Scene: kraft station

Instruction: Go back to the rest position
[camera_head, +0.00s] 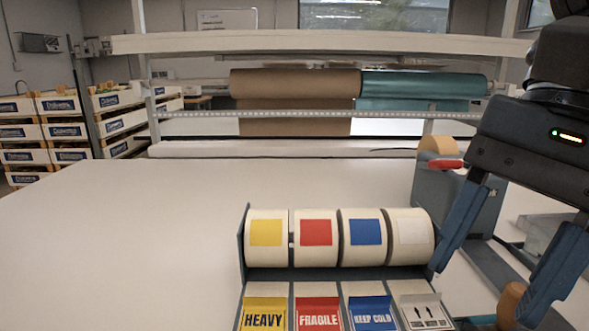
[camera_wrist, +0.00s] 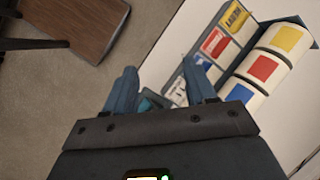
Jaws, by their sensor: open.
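My gripper (camera_head: 484,290) is at the right of the head view, its two blue fingers spread apart and pointing down. Nothing is seen held between them. The wrist view also shows the open fingers (camera_wrist: 160,68), above the end of the label dispenser (camera_wrist: 225,85). In the head view the left finger is close beside the right end of the dispenser (camera_head: 241,250); I cannot tell whether they touch.
The dispenser holds yellow (camera_head: 266,233), red (camera_head: 316,233), blue (camera_head: 365,232) and white (camera_head: 413,231) label rolls. A tape dispenser (camera_head: 437,147) stands behind my gripper. Brown (camera_head: 295,83) and green (camera_head: 423,84) paper rolls hang at the back. The left tabletop (camera_head: 120,240) is clear.

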